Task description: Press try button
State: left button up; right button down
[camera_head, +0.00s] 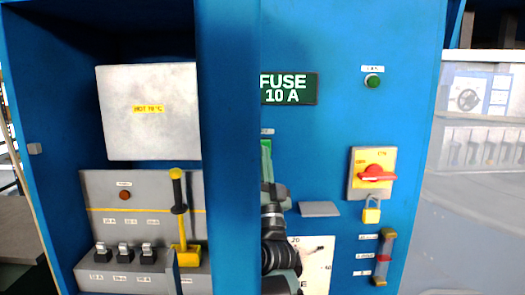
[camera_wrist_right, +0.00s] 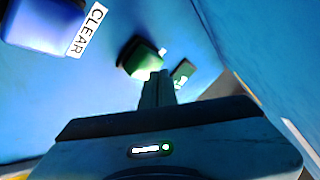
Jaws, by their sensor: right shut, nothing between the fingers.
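In the right wrist view a green block-like button (camera_wrist_right: 142,60) sits on the blue panel; its own label is too small to read, so I cannot tell if it is the try button. My right gripper (camera_wrist_right: 157,88) is shut and empty, its fingertips close below the green button; I cannot tell whether they touch it. In the head view my right gripper (camera_head: 268,178) is partly hidden by a blue post, just below a green part (camera_head: 266,148) of the panel. My left gripper is not in view.
A blue block (camera_wrist_right: 45,18) with a CLEAR label is beside the green button. The blue post (camera_head: 228,150) stands left of my right arm. To the right are a grey ledge (camera_head: 319,209), a red rotary switch (camera_head: 375,174), a padlock (camera_head: 371,212) and a round green button or lamp (camera_head: 373,81).

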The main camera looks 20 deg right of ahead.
jog(key=shift+w+d, duration=0.15)
jog(key=shift+w, duration=0.35)
dwell(0.6)
dwell(0.3)
jog(key=shift+s+a, duration=0.25)
jog(key=shift+s, duration=0.65)
jog(key=s+p, duration=0.1)
jog(key=s, duration=0.1)
jog(key=s+a+p, duration=0.1)
jog(key=s, duration=0.1)
jog(key=shift+s+a, duration=0.2)
jog(key=shift+s, duration=0.2)
dwell(0.3)
